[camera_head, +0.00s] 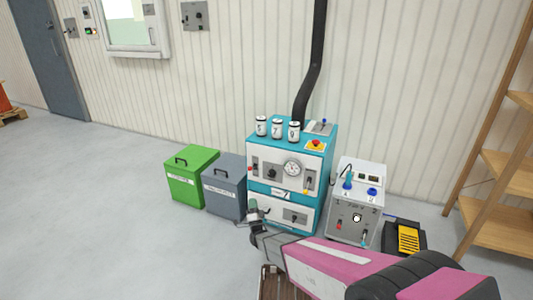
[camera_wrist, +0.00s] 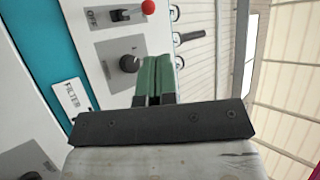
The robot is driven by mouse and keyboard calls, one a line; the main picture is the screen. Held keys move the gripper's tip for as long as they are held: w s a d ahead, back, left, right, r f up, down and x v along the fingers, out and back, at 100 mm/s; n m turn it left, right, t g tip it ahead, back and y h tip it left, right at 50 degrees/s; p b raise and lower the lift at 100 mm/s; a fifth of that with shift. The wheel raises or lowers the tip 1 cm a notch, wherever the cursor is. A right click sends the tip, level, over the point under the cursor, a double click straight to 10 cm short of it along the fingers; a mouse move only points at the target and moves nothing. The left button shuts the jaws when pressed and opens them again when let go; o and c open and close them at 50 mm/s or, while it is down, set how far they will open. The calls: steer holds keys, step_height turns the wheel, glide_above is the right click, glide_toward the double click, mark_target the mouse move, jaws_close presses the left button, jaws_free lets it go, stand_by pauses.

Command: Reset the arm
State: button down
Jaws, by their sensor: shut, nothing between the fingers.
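My arm reaches in from the lower right in the head view, pink and grey. My gripper (camera_head: 255,207) is at its end, in front of the lower left of the teal and white machine (camera_head: 288,187). In the wrist view my gripper (camera_wrist: 153,62) shows two green fingers pressed together with nothing between them. The machine's white front panel (camera_wrist: 95,35) lies beyond the fingers, with a black knob (camera_wrist: 130,63), a red-tipped switch (camera_wrist: 147,7) and a "FILTER" label (camera_wrist: 71,97). From these views I cannot tell whether the fingertips touch the panel.
A green bin (camera_head: 193,177) and a grey bin (camera_head: 224,188) stand left of the machine. A white unit (camera_head: 355,205) and a black-and-yellow tray (camera_head: 408,240) are to its right. Wooden shelves (camera_head: 508,180) stand at far right.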

steer(key=w+d+r+n+g+h, duration=0.1)
steer(key=d+r+n+g+h, duration=0.15)
steer(key=d+g, duration=0.45)
steer(key=w+d+r+n+g+h, duration=0.1)
steer(key=d+r+n+g+h, duration=0.2)
steer(key=d, duration=0.5)
steer(key=s+d+r+n+g, duration=0.2)
steer(key=s+d+r+g, duration=0.2)
steer(key=s+d+g, duration=0.3)
steer(key=s+d+r+n+g+h, duration=0.1)
steer(key=s+d+r+g, duration=0.3)
steer(key=s, duration=1.2)
steer(key=d+n+g, duration=0.1)
steer(key=d+g, duration=0.2)
steer(key=d, duration=0.3)
steer(key=shift+r, duration=0.2)
steer(key=shift+d+n+h, duration=0.1)
steer(key=shift+n+h, duration=0.15)
